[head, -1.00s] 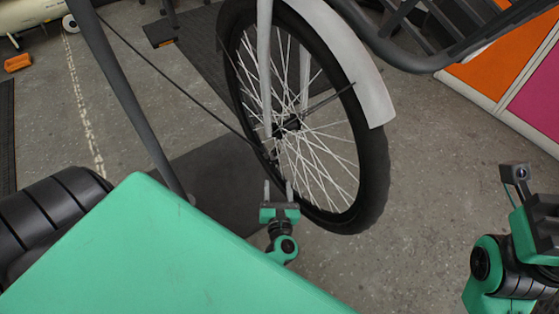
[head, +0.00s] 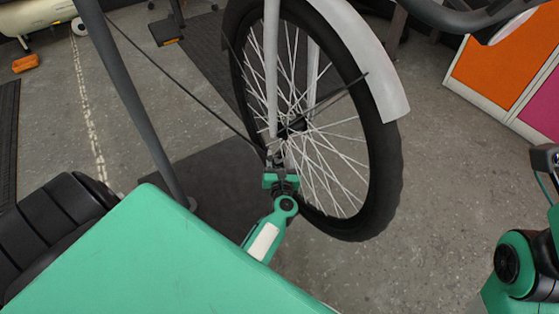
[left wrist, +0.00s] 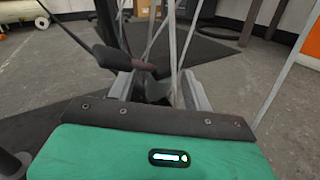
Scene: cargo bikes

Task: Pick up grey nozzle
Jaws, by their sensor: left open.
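The grey nozzle (left wrist: 120,60) shows in the left wrist view as a dark grey piece on the end of a thin dark hose. It lies just past and partly between the tips of my left gripper (left wrist: 158,84). My left gripper (head: 276,162) is open, beside the lower spokes of the bike wheel in the head view. In that view the nozzle is too small and covered to make out clearly. I cannot tell whether the fingers touch it. Only part of my right arm shows at the right edge; its fingers are out of view.
The spoked bike wheel (head: 392,190) with a pale mudguard (head: 372,62) stands right behind the left gripper. A thin dark hose (head: 180,82) runs down to the gripper from the upper left. A grey post (head: 138,112) stands left. Floor at right is clear.

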